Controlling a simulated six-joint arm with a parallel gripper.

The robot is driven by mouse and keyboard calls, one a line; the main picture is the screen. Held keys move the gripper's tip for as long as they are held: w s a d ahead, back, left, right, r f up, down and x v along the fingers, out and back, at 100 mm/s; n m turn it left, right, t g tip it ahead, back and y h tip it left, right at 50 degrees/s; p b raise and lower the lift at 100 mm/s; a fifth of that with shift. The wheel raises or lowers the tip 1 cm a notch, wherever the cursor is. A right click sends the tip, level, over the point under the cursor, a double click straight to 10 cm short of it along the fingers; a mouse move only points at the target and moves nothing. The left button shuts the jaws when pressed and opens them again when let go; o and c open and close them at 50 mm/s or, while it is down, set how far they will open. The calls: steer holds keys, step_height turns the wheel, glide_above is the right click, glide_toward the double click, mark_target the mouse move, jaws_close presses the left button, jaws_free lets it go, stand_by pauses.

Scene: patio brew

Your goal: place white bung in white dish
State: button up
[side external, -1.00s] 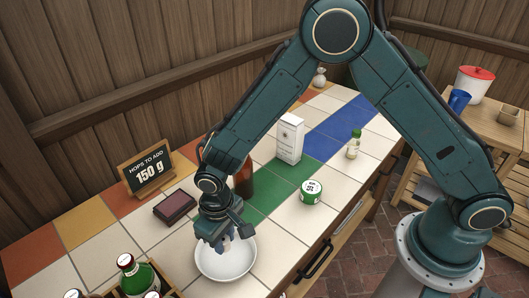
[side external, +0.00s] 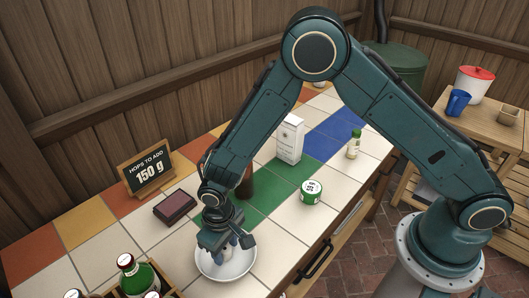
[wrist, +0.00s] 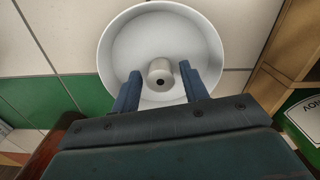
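The white dish (side external: 222,274) stands on the tiled counter and also fills the top of the wrist view (wrist: 123,45). The white bung (wrist: 160,71), a short pale cylinder with a dark hole in its end, shows inside the dish's outline, towards the near side. My gripper (wrist: 160,84) is open, its two blue fingers on either side of the bung with a gap at each side. In the side view my gripper (side external: 231,247) points down low over the dish and largely hides the bung. I cannot tell for certain that the bung touches the dish floor.
A crate of bottles (side external: 140,275) stands front left of the dish. A dark red box (side external: 175,206) and a brown bottle (side external: 246,182) stand behind it. A green-and-white tin (side external: 311,191) and white carton (side external: 290,138) are to the right. Tiles right of the dish are clear.

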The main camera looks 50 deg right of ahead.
mark_target(227, 246)
steer(key=shift+o, duration=0.4)
steer(key=shift+r, duration=3.5)
steer(key=shift+d+r, duration=0.3)
steer(key=shift+r, duration=0.25)
steer(key=s+d+r+m+t, duration=0.1)
steer(key=s+d+r, duration=0.1)
steer(key=d+r, duration=0.55)
steer(key=s+d+r+t, duration=0.15)
steer(key=d+r, duration=0.35)
steer(key=r, duration=0.6)
steer(key=s+d+r+t, duration=0.1)
steer(key=s+d+r, duration=0.2)
steer(key=s+d, duration=0.2)
steer(key=s+d+r+m+t, duration=0.1)
steer(key=s+d+r, duration=0.3)
steer(key=s, duration=0.7)
steer(key=shift+s+d+t, duration=0.3)
steer(key=shift+d+t, duration=0.25)
steer(key=shift+d, duration=0.4)
